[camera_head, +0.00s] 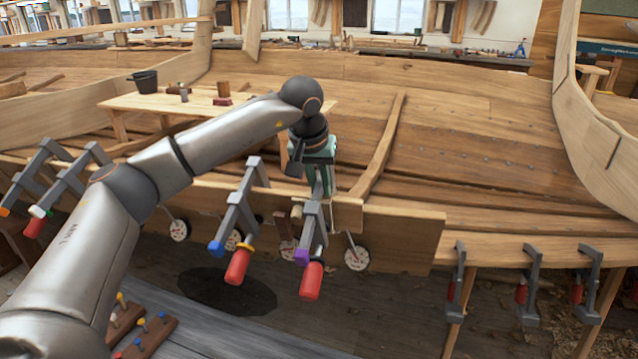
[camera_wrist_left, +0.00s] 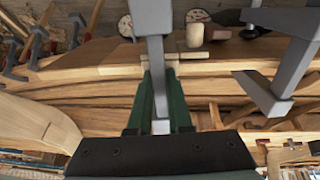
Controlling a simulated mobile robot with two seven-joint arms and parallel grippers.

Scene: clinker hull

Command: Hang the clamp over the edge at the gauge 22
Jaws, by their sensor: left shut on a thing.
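The clamp (camera_head: 313,215) is grey with a purple tip and a red handle, and it hangs down from my left gripper (camera_head: 319,165). The green fingers are shut on its grey bar, which also shows between them in the left wrist view (camera_wrist_left: 158,85). The clamp is in front of the plank edge (camera_head: 395,228); I cannot tell whether it touches or hooks over it. My right gripper is not in view.
A blue-tipped clamp (camera_head: 236,215) hangs close to the left of the held one. More clamps hang at the left (camera_head: 60,185) and on the right-hand edge (camera_head: 455,285). A wooden table (camera_head: 130,103) with a dark bucket (camera_head: 145,81) stands behind my arm.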

